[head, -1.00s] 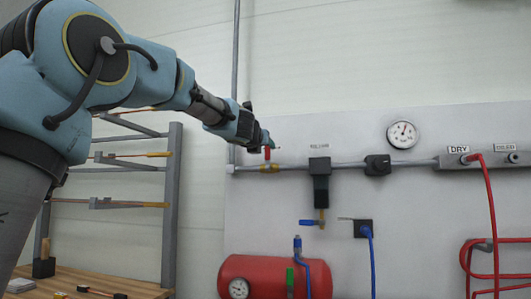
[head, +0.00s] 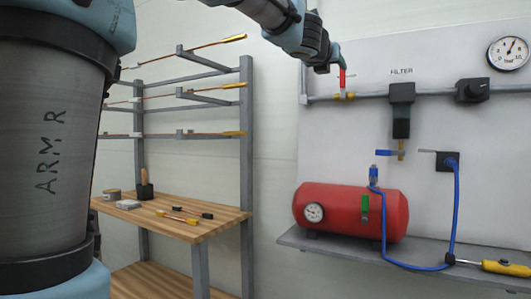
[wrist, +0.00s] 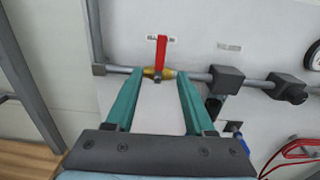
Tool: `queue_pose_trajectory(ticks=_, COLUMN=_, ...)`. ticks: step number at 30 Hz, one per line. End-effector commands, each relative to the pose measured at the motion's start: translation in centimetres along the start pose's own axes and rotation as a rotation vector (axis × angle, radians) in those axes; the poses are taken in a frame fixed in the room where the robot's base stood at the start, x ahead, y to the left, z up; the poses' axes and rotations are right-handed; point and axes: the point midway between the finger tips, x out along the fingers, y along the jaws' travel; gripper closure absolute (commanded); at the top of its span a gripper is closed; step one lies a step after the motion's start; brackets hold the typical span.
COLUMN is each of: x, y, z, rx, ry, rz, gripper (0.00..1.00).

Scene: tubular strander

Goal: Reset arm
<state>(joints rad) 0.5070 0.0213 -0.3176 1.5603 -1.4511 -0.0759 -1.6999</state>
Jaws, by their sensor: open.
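My gripper (head: 332,66) is at the end of my raised arm, in front of the panel near the red-handled valve (head: 342,79). In the wrist view my gripper (wrist: 158,100) shows two teal fingers spread apart with nothing between them. The red valve handle (wrist: 161,52) stands upright on its brass body (wrist: 158,73), beyond the fingertips and between them in the picture. I cannot tell the exact gap between the fingertips and the pipe.
A filter (head: 401,105), a gauge (head: 508,52) and a pipe run along the panel. A red tank (head: 350,212) with a blue hose sits on a grey shelf (head: 340,250). A wooden workbench (head: 180,220) with small tools and a grey rack (head: 246,150) stands left.

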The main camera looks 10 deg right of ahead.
Motion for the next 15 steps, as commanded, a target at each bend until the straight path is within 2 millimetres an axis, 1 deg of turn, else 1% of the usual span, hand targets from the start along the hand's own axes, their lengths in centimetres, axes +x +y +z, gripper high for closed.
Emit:
queue_pose_trajectory(ticks=2, x=0.0, y=0.2, z=-0.2, rx=0.012, ry=0.004, rz=0.001, gripper=0.46)
queue_pose_trajectory(ticks=4, x=0.1, y=0.9, z=-0.9, rx=0.073, ry=0.024, rz=0.007, gripper=0.46)
queue_pose_trajectory(ticks=5, x=0.2, y=1.5, z=-1.6, rx=0.119, ry=0.041, rz=0.010, gripper=0.46)
queue_pose_trajectory(ticks=7, x=0.2, y=3.3, z=-3.9, rx=0.276, ry=0.098, rz=0.012, gripper=0.46)
queue_pose_trajectory(ticks=8, x=0.1, y=4.4, z=-5.3, rx=0.363, ry=0.132, rz=0.010, gripper=0.46)
queue_pose_trajectory(ticks=11, x=-1.0, y=8.3, z=-10.7, rx=0.690, ry=0.271, rz=-0.030, gripper=0.46)
queue_pose_trajectory(ticks=12, x=-1.9, y=9.8, z=-13.1, rx=0.821, ry=0.333, rz=-0.063, gripper=0.46)
queue_pose_trajectory(ticks=14, x=-3.5, y=12.0, z=-16.6, rx=1.004, ry=0.423, rz=-0.126, gripper=0.46)
queue_pose_trajectory(ticks=15, x=-4.8, y=13.3, z=-18.9, rx=1.116, ry=0.481, rz=-0.178, gripper=0.46)
